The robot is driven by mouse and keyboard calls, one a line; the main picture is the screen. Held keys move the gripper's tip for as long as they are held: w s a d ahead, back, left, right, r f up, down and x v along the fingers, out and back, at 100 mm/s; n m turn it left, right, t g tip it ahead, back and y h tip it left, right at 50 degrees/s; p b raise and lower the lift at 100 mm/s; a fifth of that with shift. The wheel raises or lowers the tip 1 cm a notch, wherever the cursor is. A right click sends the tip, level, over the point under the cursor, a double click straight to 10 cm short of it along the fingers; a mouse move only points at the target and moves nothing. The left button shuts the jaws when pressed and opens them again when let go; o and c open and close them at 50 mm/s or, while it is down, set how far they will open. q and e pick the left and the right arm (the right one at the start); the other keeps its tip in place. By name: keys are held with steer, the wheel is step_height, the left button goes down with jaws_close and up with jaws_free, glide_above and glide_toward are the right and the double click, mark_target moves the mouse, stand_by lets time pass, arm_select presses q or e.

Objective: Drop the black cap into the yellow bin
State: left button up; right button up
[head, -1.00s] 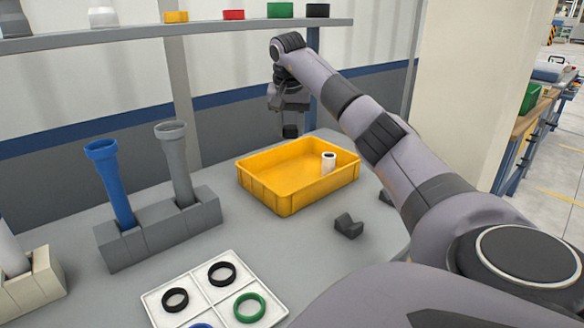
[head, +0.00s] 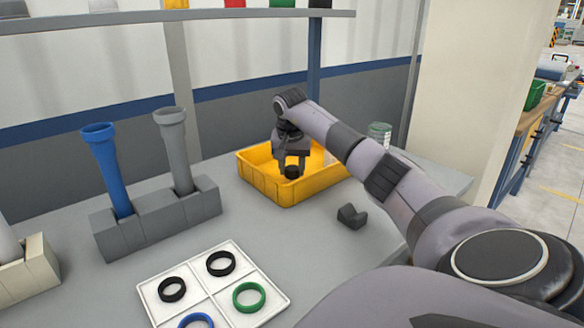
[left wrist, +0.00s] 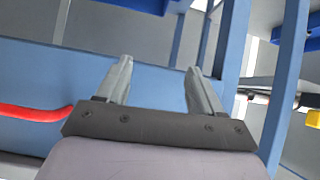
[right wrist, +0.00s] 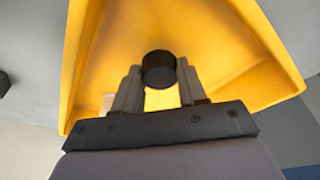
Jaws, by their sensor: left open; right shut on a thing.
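The black cap (head: 291,172) is held between the fingers of my right gripper (head: 291,165), which is shut on it. The cap also shows as a dark disc in the right wrist view (right wrist: 159,69), between the fingertips. The yellow bin (head: 270,187) stands on the grey table, and my right gripper is over its inside, pointing down. In the right wrist view the bin (right wrist: 240,60) fills the space below the cap. My left gripper (left wrist: 160,75) is open and empty in its own wrist view; the head view does not show it.
A white tray (head: 200,282) with black, green and blue rings lies in front. A grey block holds a blue pipe (head: 110,175) and a grey pipe (head: 175,150) at the left. A dark V-shaped block (head: 351,216) sits right of the bin. A shelf (head: 180,20) crosses the back.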

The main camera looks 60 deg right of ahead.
steer(key=shift+f, duration=0.55)
steer(key=o, duration=1)
steer(key=shift+r, duration=0.1)
steer(key=shift+r, duration=0.25)
steer(key=p+v, duration=0.2)
steer(key=v, duration=1)
steer(key=shift+r, duration=0.3)
